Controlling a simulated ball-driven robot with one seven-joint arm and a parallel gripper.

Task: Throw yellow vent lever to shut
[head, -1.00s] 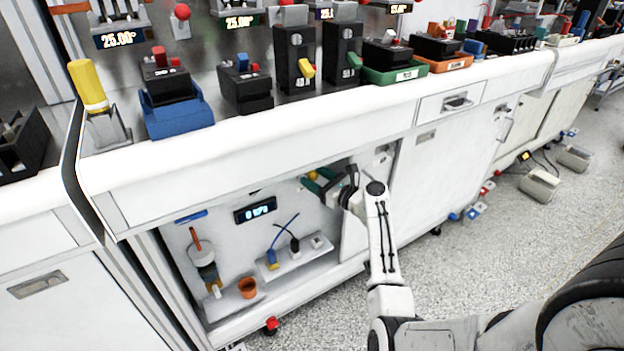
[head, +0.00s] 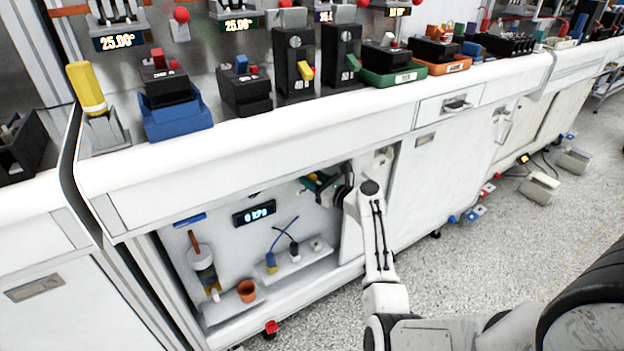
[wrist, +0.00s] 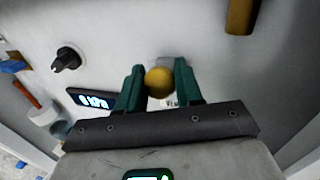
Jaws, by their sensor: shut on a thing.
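The yellow vent lever's round knob (wrist: 159,82) sits between the two green fingers of my gripper (wrist: 160,86) in the wrist view. The fingers are shut on it, one on each side. The lever's stem and pivot are mostly hidden behind the knob and fingers. A small white label (wrist: 172,104), partly covered, shows just below the knob. In the head view my gripper (head: 318,184) reaches into the open cabinet under the bench, close to its back panel. Only a speck of yellow shows there.
A lit display (head: 254,213) is left of my gripper on the panel. A black knob (wrist: 68,58) and a yellow-brown bar (wrist: 241,14) are nearby in the wrist view. The cabinet door (head: 445,185) stands to the right.

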